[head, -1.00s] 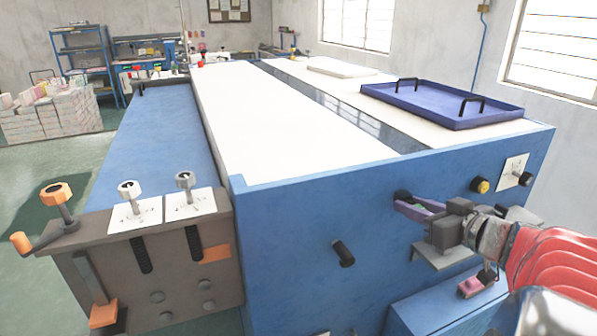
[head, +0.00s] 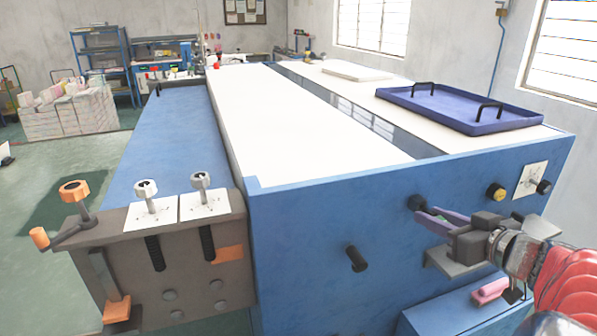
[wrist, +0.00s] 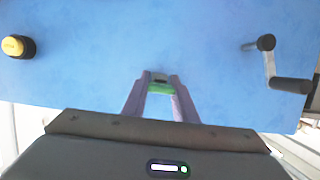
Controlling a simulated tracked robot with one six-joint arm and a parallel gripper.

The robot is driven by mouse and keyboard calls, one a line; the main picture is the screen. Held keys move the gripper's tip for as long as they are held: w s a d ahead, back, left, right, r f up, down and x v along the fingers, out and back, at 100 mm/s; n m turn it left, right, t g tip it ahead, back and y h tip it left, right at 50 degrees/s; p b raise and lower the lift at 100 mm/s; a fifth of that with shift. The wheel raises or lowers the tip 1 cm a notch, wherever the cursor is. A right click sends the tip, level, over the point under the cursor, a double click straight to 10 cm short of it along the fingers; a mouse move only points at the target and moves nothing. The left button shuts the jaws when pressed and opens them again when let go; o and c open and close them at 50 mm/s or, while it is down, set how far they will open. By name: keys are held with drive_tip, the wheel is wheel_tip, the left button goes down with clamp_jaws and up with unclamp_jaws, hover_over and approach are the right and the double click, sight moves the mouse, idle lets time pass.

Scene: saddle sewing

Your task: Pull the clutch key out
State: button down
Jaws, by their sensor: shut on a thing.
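My gripper (head: 428,215), with purple fingers, is at the blue front panel (head: 310,220) of the machine. Its fingertips are closed around a small black key-like piece (head: 416,203) standing out from the panel, which I take for the clutch key. In the wrist view my gripper (wrist: 159,86) has a dark piece (wrist: 159,77) between its tips, with a green part just below it. The fingers hide much of the piece, and I cannot tell whether it is still seated in the panel.
A yellow-and-black button (head: 496,193) and a black knob on a white plate (head: 531,180) are to the right. A black crank handle (head: 357,258) sticks out at left; the wrist view shows its arm (wrist: 268,65). A blue tray (head: 455,105) lies on top.

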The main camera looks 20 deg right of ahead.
drive_tip(key=shift+s, duration=0.35)
idle(0.3)
drive_tip(key=shift+s, duration=1.95)
drive_tip(key=shift+d, duration=0.1)
